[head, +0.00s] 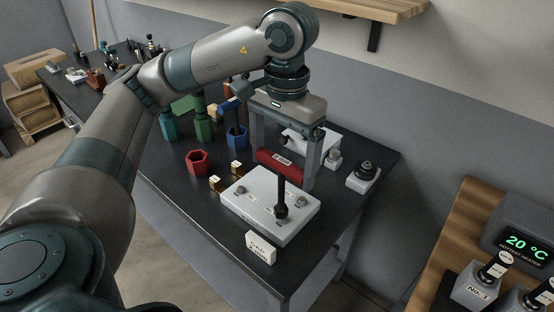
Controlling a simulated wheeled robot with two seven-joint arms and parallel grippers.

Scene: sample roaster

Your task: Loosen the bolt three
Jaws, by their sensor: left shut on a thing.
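My left gripper (285,165) is shut on the red handle (276,161) of a T-shaped wrench, which lies across between its fingers. The wrench's dark shaft (281,188) points down, and its thicker lower end meets the top of a pale grey block (247,212) or hangs just above it. Several small bolts show on the block, one of them a bolt (301,201) at its right. I cannot read which bolt is number three. The spot under the wrench's end is hidden. My right gripper is not in view.
A white sign (261,248) stands at the block's front. A red hexagonal cup (198,162) and a blue holder (237,138) are to the left. A knobbed grey block (363,174) stands near the table's right edge. A wooden bench with a display (525,243) is at the right.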

